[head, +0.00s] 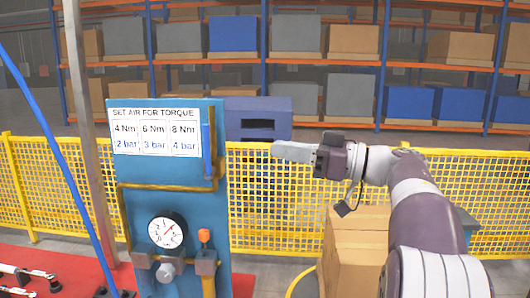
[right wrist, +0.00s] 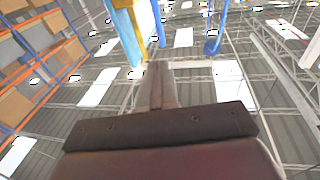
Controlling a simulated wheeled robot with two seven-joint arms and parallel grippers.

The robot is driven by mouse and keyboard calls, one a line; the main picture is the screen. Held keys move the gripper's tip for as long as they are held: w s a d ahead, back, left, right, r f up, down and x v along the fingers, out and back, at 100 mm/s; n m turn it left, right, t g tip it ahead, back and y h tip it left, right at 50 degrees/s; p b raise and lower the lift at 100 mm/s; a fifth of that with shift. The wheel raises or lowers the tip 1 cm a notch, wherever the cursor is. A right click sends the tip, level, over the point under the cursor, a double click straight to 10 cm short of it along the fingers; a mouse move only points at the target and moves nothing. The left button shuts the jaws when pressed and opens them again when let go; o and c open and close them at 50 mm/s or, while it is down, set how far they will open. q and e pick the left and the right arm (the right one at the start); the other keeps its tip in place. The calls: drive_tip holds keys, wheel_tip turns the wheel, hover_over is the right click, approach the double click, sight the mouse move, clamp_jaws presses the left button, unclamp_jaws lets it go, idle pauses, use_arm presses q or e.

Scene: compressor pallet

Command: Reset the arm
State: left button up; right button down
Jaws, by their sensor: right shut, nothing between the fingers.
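My right gripper (head: 292,152) is raised in the middle of the head view, pointing left toward the blue air panel (head: 165,195). Its fingers are shut with nothing between them, and they also show together in the right wrist view (right wrist: 157,85). In the head view the fingertips appear just right of the panel's edge; I cannot tell the exact gap in depth. The panel carries a white torque sign (head: 156,127), a round gauge (head: 166,231), a grey knob (head: 168,270) and an orange-handled valve (head: 205,240). My left gripper is not in view.
A yellow mesh fence (head: 275,205) runs behind the panel. Cardboard boxes (head: 352,245) stand below my right arm. A blue hose (head: 65,150) and a grey post (head: 90,130) cross the left side. Tools lie on a red surface (head: 60,262) at lower left. Shelves with boxes fill the back.

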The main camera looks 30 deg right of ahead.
drive_tip(key=w+d+f+m+t+h, duration=0.1)
drive_tip(key=w+d+m+t+h, duration=0.25)
drive_tip(key=d+h, duration=0.35)
drive_tip(key=w+d+f+m+t+h, duration=0.2)
drive_tip(key=d+m+t+h, duration=0.15)
drive_tip(key=d+h, duration=0.3)
drive_tip(key=s+d+f+m+g+h, duration=0.1)
drive_tip(key=d+f+m+g+h, duration=0.15)
drive_tip(key=f, duration=0.55)
drive_tip(key=d+f+m+g+h, duration=0.1)
drive_tip(key=f+m+g+h, duration=0.25)
drive_tip(key=f, duration=0.55)
drive_tip(key=s+a+f+g+y, duration=0.1)
drive_tip(key=s+a+f+g, duration=0.25)
drive_tip(key=f, duration=0.35)
drive_tip(key=s+a+f+g, duration=0.3)
drive_tip(key=a+f, duration=0.2)
drive_tip(key=f, duration=0.2)
drive_tip(key=s+a+f+n+g+y, duration=0.2)
drive_tip(key=s+a+f+g, duration=0.1)
drive_tip(key=s+a+f, duration=0.2)
drive_tip(key=s+a+f+n+g+y, duration=0.1)
drive_tip(key=s+a+f, duration=0.4)
drive_tip(key=s+a, duration=0.5)
drive_tip(key=a+g+y, duration=0.1)
drive_tip(key=a+g, duration=0.1)
drive_tip(key=a, duration=0.2)
drive_tip(key=shift+s+a+f+n, duration=0.15)
drive_tip(key=shift+a+f+n, duration=0.15)
drive_tip(key=shift+n, duration=0.1)
